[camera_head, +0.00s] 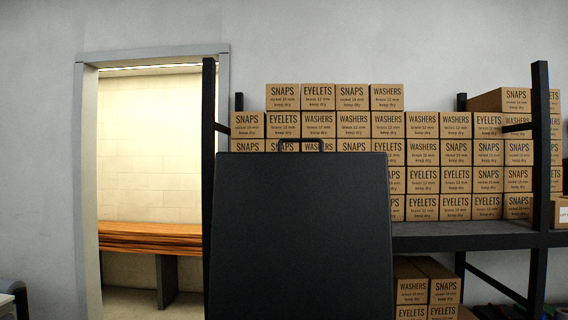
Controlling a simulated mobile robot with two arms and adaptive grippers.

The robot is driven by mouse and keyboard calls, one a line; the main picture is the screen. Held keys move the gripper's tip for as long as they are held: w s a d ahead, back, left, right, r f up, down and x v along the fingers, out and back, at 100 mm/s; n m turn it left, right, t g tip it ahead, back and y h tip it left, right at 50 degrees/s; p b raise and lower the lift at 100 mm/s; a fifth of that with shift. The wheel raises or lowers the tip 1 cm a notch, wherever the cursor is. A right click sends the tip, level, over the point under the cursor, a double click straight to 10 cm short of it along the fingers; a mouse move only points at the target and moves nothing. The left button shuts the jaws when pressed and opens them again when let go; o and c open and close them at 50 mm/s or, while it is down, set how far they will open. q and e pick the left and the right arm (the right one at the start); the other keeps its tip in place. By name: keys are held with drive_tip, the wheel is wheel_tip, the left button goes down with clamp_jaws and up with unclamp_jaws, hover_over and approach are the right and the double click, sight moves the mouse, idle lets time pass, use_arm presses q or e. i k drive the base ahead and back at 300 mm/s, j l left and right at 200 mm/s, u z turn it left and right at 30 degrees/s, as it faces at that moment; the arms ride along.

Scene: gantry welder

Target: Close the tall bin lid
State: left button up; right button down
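A large flat black panel, apparently the tall bin's lid (302,235), stands upright in the middle of the head view. It widens slightly toward the bottom of the picture. A small dark handle-like loop (321,145) shows at its top edge. The bin's body and the hinge are below the picture and cannot be seen. Neither of my grippers is in view.
Behind the lid, a dark shelf rack (480,240) holds stacked cardboard boxes (422,153). On the left is an open doorway (85,190) with a wooden bench (150,238) beyond it. A partly cut-off object (14,292) is at the lower left edge.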

sight(296, 235)
drive_tip(key=j+u, duration=0.35)
drive_tip(key=k+j+u, duration=0.1)
drive_tip(key=j+u, duration=0.3)
drive_tip(key=i+j+u, duration=0.3)
drive_tip(key=i+j, duration=0.3)
drive_tip(key=i+j+u, duration=0.1)
drive_tip(key=i, duration=0.45)
drive_tip(key=i+j+u, duration=0.1)
drive_tip(key=i, duration=0.45)
drive_tip(key=i+l+z, duration=0.1)
drive_tip(key=i+z, duration=0.7)
drive_tip(key=z, duration=0.15)
drive_tip(key=i+j+z, duration=0.25)
drive_tip(key=z, duration=0.25)
drive_tip(key=i+j, duration=0.05)
drive_tip(key=i, duration=0.05)
